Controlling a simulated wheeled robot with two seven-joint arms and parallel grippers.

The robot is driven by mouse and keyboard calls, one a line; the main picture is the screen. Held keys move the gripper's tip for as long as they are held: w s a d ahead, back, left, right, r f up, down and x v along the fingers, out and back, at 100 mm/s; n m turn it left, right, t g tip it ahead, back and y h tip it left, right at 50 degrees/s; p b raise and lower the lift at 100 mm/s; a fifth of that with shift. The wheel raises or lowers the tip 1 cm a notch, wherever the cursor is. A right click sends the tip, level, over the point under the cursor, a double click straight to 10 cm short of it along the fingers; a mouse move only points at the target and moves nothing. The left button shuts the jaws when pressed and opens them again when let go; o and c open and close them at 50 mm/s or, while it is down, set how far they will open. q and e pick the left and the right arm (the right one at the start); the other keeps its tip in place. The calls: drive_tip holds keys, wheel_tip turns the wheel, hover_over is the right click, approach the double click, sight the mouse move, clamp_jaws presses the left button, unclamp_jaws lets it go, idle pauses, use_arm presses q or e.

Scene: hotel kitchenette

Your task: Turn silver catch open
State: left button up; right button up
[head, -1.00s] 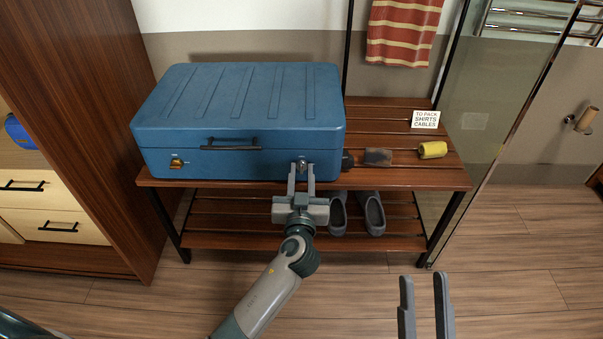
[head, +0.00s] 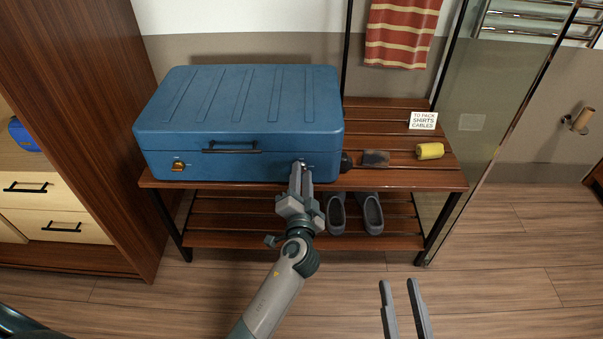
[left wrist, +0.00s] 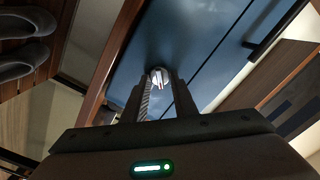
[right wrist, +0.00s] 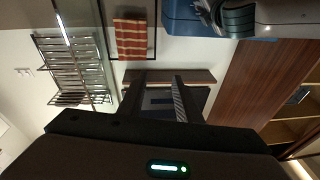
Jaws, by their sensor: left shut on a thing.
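The blue suitcase (head: 240,110) lies closed on a slatted wooden rack. The silver catch is at the right of its front face, mostly hidden by my gripper in the head view. It shows in the left wrist view (left wrist: 159,76) between my fingertips. My left gripper (head: 300,170) is shut on the catch and is turned, its fingers nearly in line in the head view. A brass-coloured catch (head: 178,165) sits at the left of the front face. My right gripper (head: 398,285) is open and empty, in front of the rack at the lower right.
A black handle (head: 231,146) is on the suitcase front. A dark pouch (head: 375,158), a yellow roll (head: 430,151) and a sign card (head: 423,121) are on the rack's right part. Grey slippers (head: 369,213) are on the lower shelf. A wooden cabinet (head: 90,110) stands left, a glass panel (head: 490,120) right.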

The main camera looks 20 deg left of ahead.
use_arm(q)
drive_tip(key=shift+d+f+m+p, duration=0.1)
drive_tip(key=shift+m+p, duration=0.6)
drive_tip(key=shift+m, duration=1.4)
drive_tip(key=shift+f+m+p, duration=0.1)
drive_tip(key=shift+m+p, duration=0.6)
drive_tip(key=shift+m, duration=1.4)
use_arm(e)
wheel_tip(320, 180, down, 10)
drive_tip(key=d+g+h, duration=0.2)
drive_tip(key=g, duration=0.4)
drive_tip(key=shift+s+d+f, duration=0.2)
drive_tip(key=shift+s, duration=0.05)
use_arm(q)
drive_tip(key=o, duration=1)
drive_tip(key=shift+s, duration=0.1)
